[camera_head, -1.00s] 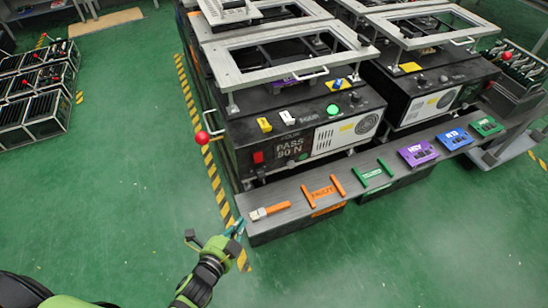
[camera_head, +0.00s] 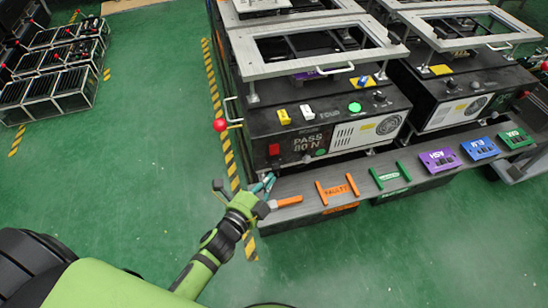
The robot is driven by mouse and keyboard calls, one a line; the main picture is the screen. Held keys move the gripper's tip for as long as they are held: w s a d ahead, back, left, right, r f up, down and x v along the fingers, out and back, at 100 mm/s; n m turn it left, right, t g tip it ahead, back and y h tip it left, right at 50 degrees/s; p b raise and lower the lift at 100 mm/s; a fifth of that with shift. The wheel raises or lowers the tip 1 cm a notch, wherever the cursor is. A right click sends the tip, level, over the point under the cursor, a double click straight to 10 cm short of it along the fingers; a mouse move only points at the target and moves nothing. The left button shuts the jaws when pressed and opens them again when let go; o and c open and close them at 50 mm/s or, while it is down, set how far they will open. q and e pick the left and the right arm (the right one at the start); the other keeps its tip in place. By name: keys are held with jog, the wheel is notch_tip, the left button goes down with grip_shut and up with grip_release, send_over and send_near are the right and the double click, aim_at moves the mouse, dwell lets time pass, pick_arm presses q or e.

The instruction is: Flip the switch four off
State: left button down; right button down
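The black machine marked FOUR (camera_head: 322,122) stands at centre. A red rocker switch (camera_head: 274,150) is on its front panel, left of the PASS 80 N display. A yellow switch (camera_head: 284,117) and a white switch (camera_head: 307,112) sit on its top edge, with a green button (camera_head: 355,107) to their right. A red ball knob (camera_head: 220,125) sticks out at its left side. My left gripper (camera_head: 264,184) is below the machine's front left corner, apart from the red switch. Its teal fingertips are close together in view; their opening is unclear. My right gripper is not in view.
Racks (camera_head: 58,90) stand at left. Green floor at left is free.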

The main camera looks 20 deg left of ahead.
aim_at(274, 149)
pick_arm(q)
jog(key=w+a+f, duration=0.1)
jog(key=w, duration=0.8)
jog(key=shift+f, duration=0.25)
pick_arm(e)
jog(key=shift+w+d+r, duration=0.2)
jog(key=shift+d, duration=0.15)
pick_arm(q)
jog(key=shift+s, duration=0.1)
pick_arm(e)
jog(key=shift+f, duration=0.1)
